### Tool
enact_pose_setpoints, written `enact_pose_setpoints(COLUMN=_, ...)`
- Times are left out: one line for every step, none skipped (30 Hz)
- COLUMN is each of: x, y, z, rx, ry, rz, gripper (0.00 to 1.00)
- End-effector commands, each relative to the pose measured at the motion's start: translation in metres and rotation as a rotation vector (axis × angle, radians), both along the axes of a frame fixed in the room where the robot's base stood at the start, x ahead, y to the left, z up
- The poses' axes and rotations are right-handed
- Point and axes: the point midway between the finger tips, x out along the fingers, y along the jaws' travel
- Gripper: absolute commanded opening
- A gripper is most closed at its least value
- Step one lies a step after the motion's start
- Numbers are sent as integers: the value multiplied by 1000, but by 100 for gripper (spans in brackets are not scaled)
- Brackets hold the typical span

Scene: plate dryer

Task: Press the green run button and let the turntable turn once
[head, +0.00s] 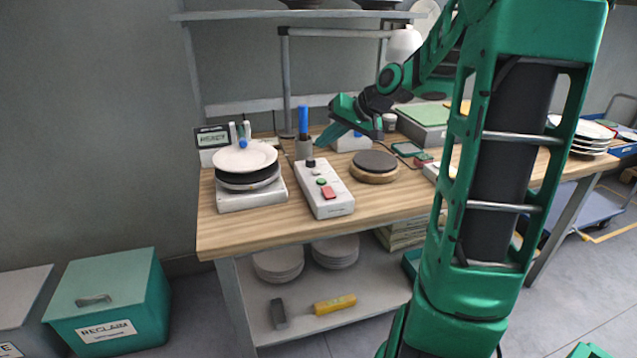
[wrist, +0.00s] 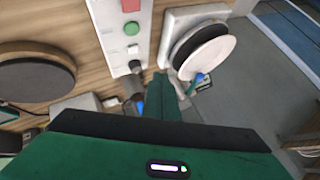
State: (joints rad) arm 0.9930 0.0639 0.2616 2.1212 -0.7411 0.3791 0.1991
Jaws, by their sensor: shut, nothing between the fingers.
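The white control box (head: 322,205) lies on the wooden bench. On it are a green button (head: 321,181), a red rectangular button (head: 328,192) and a dark knob (head: 310,162). The green button also shows in the wrist view (wrist: 132,28), with a small white button (wrist: 133,49) beside it. The turntable (head: 374,163), a dark disc on a wooden base, stands right of the box, empty; it shows at the left of the wrist view (wrist: 38,82). My gripper (head: 320,144) is shut and empty above the bench, near the knob end of the box, apart from the green button.
A white plate (head: 243,156) sits on a dark disc on a white-based device (head: 251,194) left of the box. A small display (head: 212,138) stands behind it; its text is unclear. A holder (head: 304,149) with a blue item and a lamp (head: 404,43) are behind.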

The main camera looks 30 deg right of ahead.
Motion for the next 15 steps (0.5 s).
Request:
enact_pose_setpoints(x=0, y=0, z=0, rx=0, ry=-1, rz=0, gripper=0)
enact_pose_setpoints(x=0, y=0, z=0, rx=0, ry=-2, rz=1, gripper=0)
enact_pose_setpoints(x=0, y=0, z=0, rx=-1, ry=0, rz=1, gripper=0)
enact_pose_setpoints(x=0, y=0, z=0, rx=-1, ry=0, rz=1, gripper=0)
enact_pose_setpoints(x=0, y=0, z=0, rx=-1, ry=0, rz=1, gripper=0)
enact_pose_setpoints(x=0, y=0, z=0, rx=-1, ry=0, rz=0, gripper=0)
enact_pose_setpoints(x=0, y=0, z=0, rx=-1, ry=1, rz=1, gripper=0)
enact_pose_setpoints(x=0, y=0, z=0, rx=-1, ry=1, rz=1, gripper=0)
enact_pose_setpoints(x=0, y=0, z=-1, rx=-1, ry=1, rz=1, gripper=0)
enact_pose_setpoints(x=0, y=0, z=-2, rx=0, ry=1, rz=0, gripper=0)
enact_pose_setpoints(x=0, y=0, z=-3, rx=0, ry=1, rz=0, gripper=0)
enact_pose_setpoints(x=0, y=0, z=-5, rx=0, ry=1, rz=0, gripper=0)
enact_pose_setpoints(x=0, y=0, z=-7, rx=0, ry=2, rz=1, gripper=0)
enact_pose_setpoints(x=0, y=0, z=-9, rx=0, ry=2, rz=1, gripper=0)
enact_pose_setpoints(x=0, y=0, z=-13, rx=1, ry=2, rz=2, gripper=0)
